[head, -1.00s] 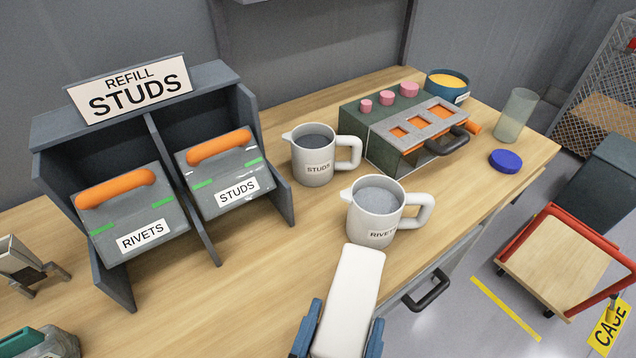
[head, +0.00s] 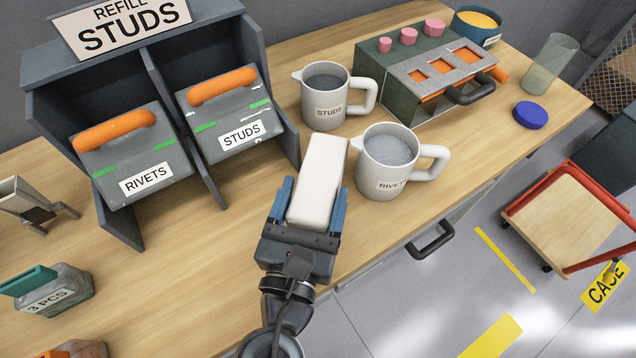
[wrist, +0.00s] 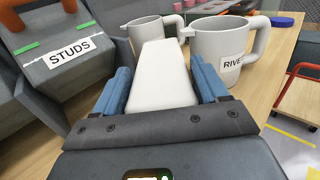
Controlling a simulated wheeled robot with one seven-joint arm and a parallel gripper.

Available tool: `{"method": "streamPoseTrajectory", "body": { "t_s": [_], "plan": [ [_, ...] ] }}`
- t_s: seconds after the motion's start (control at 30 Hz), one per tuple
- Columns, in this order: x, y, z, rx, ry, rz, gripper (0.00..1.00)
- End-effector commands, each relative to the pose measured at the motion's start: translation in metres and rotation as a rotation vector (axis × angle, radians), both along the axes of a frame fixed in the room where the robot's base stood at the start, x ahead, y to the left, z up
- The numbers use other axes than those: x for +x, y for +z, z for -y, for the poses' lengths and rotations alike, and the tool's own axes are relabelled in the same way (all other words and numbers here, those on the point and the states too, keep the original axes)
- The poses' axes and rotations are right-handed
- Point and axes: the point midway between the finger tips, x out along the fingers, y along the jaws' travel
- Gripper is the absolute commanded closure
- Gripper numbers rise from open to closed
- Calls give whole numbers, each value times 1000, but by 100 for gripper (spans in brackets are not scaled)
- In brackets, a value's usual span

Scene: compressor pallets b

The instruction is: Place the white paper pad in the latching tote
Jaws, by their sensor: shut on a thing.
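The white paper pad (head: 319,180) is a long white block held between the blue fingers of my gripper (head: 309,207). My gripper is shut on it, above the wooden bench and left of the RIVETS jug. In the wrist view the pad (wrist: 160,75) points away from me between the fingers of my gripper (wrist: 160,88), its far end close to the jugs. I cannot tell whether the pad touches the bench. I cannot make out a latching tote in these views.
The STUDS jug (head: 325,98) and RIVETS jug (head: 386,163) stand close to the pad. A grey rack (head: 210,183) holds bins labelled RIVETS and STUDS at left. A jar labelled 3 PCS (head: 58,291) is at lower left. A red-handled cart (head: 566,213) stands on the floor at right.

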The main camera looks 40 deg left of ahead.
Motion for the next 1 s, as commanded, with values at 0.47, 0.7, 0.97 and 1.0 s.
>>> {"method": "streamPoseTrajectory", "body": {
  "t_s": [0.47, 0.7, 0.97, 1.0],
  "plan": [
    [33, -24, -14, -5, 1, -1, 57],
    [33, -36, -14, 0, 0, 0, 57],
    [33, -38, -13, 0, 0, -1, 57],
    [33, -40, -13, 0, -1, -1, 57]
  ]
}}
